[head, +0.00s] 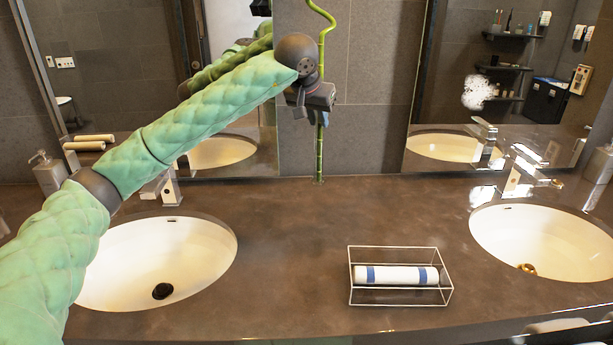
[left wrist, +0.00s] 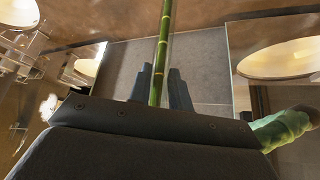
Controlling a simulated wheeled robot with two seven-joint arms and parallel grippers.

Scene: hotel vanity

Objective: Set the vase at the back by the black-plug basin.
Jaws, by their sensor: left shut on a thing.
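A tall green bamboo stalk (head: 320,150) stands near-upright at the back of the counter, against the wall strip between the two mirrors. A separate vase body around it is not clearly visible; it may be clear glass. My left gripper (head: 318,108) is shut on the vase at the stalk, well above the counter. In the left wrist view the stalk (left wrist: 164,45) runs between the two fingers (left wrist: 160,88). The stalk's foot is at the counter's back edge; I cannot tell if it touches. The black-plug basin (head: 205,255) is at left. My right gripper is out of view.
A wire rack (head: 400,303) with a white and blue roll stands at front centre. The gold-plug basin (head: 550,240) and its tap are at right. A tap (head: 172,190) and soap bottle (head: 48,173) are behind the left basin, near my arm.

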